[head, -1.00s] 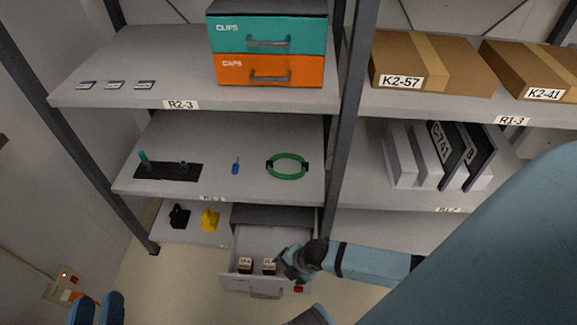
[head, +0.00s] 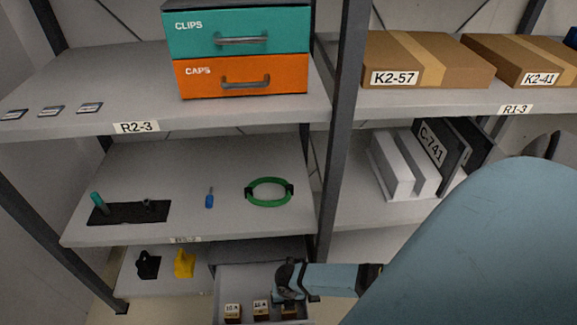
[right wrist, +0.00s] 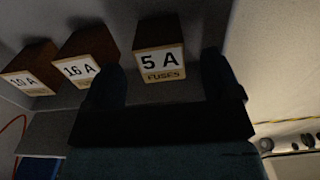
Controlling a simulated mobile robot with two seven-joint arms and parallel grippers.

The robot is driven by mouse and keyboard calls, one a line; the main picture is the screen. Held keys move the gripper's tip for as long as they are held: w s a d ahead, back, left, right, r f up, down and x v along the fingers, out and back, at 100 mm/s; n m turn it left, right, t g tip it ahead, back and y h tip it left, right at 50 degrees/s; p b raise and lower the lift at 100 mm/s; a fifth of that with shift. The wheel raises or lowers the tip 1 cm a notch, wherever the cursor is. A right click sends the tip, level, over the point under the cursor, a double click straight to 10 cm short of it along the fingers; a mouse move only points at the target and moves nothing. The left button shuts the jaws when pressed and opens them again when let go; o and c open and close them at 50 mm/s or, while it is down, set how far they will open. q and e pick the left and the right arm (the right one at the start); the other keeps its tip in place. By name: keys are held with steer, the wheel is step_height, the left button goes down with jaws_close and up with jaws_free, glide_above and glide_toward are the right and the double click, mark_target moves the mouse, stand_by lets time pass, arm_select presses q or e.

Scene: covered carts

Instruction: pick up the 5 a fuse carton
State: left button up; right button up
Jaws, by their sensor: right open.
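The 5 A fuse carton (right wrist: 160,62) is a small dark brown box with a white "5 A FUSES" label. It stands upright in an open grey drawer (head: 238,284), at the right end of a row of cartons. In the head view the carton (head: 290,312) is partly hidden by my right gripper (head: 289,294). In the right wrist view my right gripper is open, with one finger to each side of the carton and visible gaps. My left gripper is not in view.
A 16 A carton (right wrist: 86,57) and a 10 A carton (right wrist: 31,70) stand to the left in the drawer, the 16 A one close to my left-hand finger. Above is a shelf (head: 110,227) with a green ring (head: 268,204). A dark post (head: 337,150) rises nearby.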

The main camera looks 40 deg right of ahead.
steer(key=shift+f, duration=0.3)
steer(key=shift+s+a+f+b, duration=0.15)
steer(key=shift+f+b, duration=0.4)
steer(key=shift+f, duration=0.05)
steer(key=shift+s+a+f+b, duration=0.1)
steer(key=shift+f+b, duration=0.45)
steer(key=shift+f, duration=0.05)
step_height(320, 180, down, 2)
steer(key=shift+f+b, duration=0.1)
steer(key=shift+b, duration=0.6)
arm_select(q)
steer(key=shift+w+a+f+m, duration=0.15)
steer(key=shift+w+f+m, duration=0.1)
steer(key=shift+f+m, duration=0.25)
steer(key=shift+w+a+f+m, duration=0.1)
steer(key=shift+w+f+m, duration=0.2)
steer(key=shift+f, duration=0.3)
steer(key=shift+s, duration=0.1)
arm_select(e)
steer(key=c, duration=1)
